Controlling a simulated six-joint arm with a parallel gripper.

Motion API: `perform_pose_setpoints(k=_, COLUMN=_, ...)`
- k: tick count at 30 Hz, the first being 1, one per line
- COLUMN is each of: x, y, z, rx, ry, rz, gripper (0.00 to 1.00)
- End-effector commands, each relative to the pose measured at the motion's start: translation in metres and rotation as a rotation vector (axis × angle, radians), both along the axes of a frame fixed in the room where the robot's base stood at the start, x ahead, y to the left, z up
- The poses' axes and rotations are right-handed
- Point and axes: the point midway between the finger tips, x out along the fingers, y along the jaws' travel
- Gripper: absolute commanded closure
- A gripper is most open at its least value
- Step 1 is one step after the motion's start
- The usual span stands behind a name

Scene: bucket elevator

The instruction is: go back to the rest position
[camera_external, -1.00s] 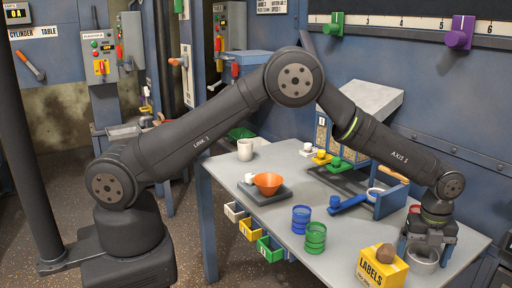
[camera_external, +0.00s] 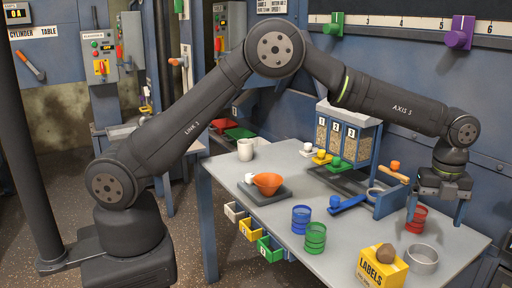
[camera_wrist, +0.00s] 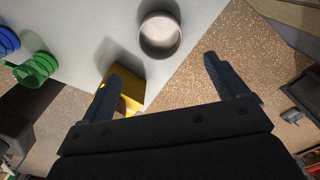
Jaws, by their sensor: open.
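My gripper (camera_external: 436,208) is open and empty, held above the right end of the table (camera_external: 262,216), near the red cylinder (camera_external: 416,220). In the wrist view its two fingers (camera_wrist: 166,84) are spread apart with nothing between them. A grey metal ring-shaped cup (camera_external: 422,258) stands on the table below the gripper; it also shows in the wrist view (camera_wrist: 160,36), beyond the fingers. My arm is raised and stretched to the right over the table.
A yellow LABELS box (camera_external: 382,268) with a brown lump stands at the front right edge. Blue (camera_external: 301,220) and green (camera_external: 315,238) cylinders, an orange bowl (camera_external: 267,183) on a scale and a white mug (camera_external: 245,150) stand on the table. A hopper rack (camera_external: 345,135) stands behind.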

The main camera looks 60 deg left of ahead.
Motion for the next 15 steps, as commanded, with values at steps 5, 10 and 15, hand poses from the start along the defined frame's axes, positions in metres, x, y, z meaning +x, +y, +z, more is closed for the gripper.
perform_pose_setpoints(k=5, x=-0.0001, y=0.0001, z=0.0034, rx=0.0, ry=0.0, rz=0.0, gripper=0.09)
perform_pose_setpoints(k=10, x=-0.0001, y=0.0001, z=0.003, rx=0.0, ry=0.0, rz=0.0, gripper=0.09)
perform_pose_setpoints(k=15, x=-0.0003, y=0.0002, z=-0.0053, rx=0.001, ry=0.003, rz=0.0, gripper=0.09)
